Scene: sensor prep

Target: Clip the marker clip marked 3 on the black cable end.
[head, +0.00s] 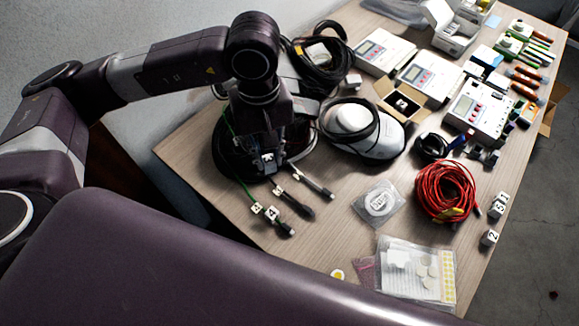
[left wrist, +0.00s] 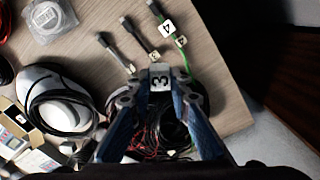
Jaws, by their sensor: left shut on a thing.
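My left gripper (head: 267,163) is shut on the marker clip marked 3 (left wrist: 160,77), a small white block whose number shows in the left wrist view. It holds the clip above the cable bundle, just behind the row of cable ends. The black cable end (head: 300,206) lies on the table in the middle of the row, with a small white tag (head: 278,190) behind it; it also shows in the left wrist view (left wrist: 134,30). The clip appears apart from it. My right gripper is in neither view.
A grey cable end (head: 318,187) lies to the right, and a green cable's end with a block marked 4 (head: 271,212) lies to the left. Loose marker blocks (head: 489,238) stand at the right edge. A red cable coil (head: 446,190) and white router (head: 362,130) occupy the table.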

